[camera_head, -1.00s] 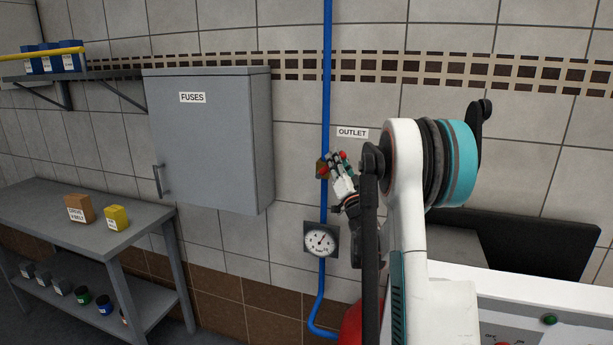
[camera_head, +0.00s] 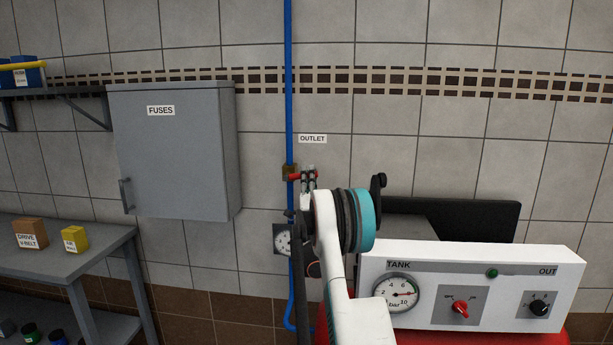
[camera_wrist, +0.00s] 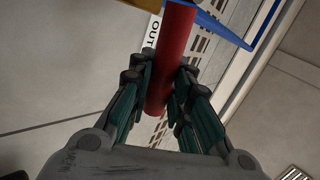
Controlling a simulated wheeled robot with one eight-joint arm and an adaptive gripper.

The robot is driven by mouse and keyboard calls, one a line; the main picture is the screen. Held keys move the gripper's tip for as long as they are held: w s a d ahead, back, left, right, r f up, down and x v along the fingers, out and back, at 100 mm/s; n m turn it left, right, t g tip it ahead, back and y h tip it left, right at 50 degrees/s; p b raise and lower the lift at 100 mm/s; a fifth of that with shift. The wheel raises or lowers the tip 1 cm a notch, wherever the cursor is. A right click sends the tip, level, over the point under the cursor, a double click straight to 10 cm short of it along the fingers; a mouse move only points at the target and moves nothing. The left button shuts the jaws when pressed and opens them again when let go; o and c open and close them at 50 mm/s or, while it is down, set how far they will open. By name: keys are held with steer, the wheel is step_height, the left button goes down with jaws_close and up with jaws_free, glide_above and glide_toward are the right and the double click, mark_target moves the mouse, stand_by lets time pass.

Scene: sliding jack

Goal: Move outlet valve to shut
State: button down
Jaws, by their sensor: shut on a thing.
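The outlet valve (camera_head: 288,171) is a small brass-coloured body on the vertical blue pipe (camera_head: 289,80), left of and below the OUTLET label (camera_head: 312,139). Its red handle (camera_head: 296,176) points right from the pipe, roughly level. My gripper (camera_head: 309,175) is at the handle's right end. In the wrist view the red handle (camera_wrist: 175,50) runs between the fingers of my gripper (camera_wrist: 161,80), which are shut on it. The blue pipe (camera_wrist: 222,33) crosses beyond the handle's far end. My arm hides part of the pipe below the valve.
A white control panel (camera_head: 470,260) with a tank gauge and knobs stands at right. A round gauge (camera_head: 282,240) on the pipe is partly hidden by my arm. A grey fuse cabinet (camera_head: 175,155) hangs at left, above a workbench (camera_head: 85,250) with boxes.

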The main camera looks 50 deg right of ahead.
steer(key=shift+f+m+g+h, duration=0.35)
steer(key=shift+m+g+h, duration=0.45)
steer(key=shift+m, duration=0.3)
steer(key=shift+f+m+g+h, duration=0.3)
steer(key=shift+m+g+h, duration=0.4)
steer(key=shift+m+g, duration=0.3)
steer(key=shift+f+m, duration=0.1)
steer(key=shift+m, duration=0.2)
steer(key=c, duration=1.5)
jaws_free()
steer(key=shift+o, duration=0.2)
steer(key=v, duration=1.2)
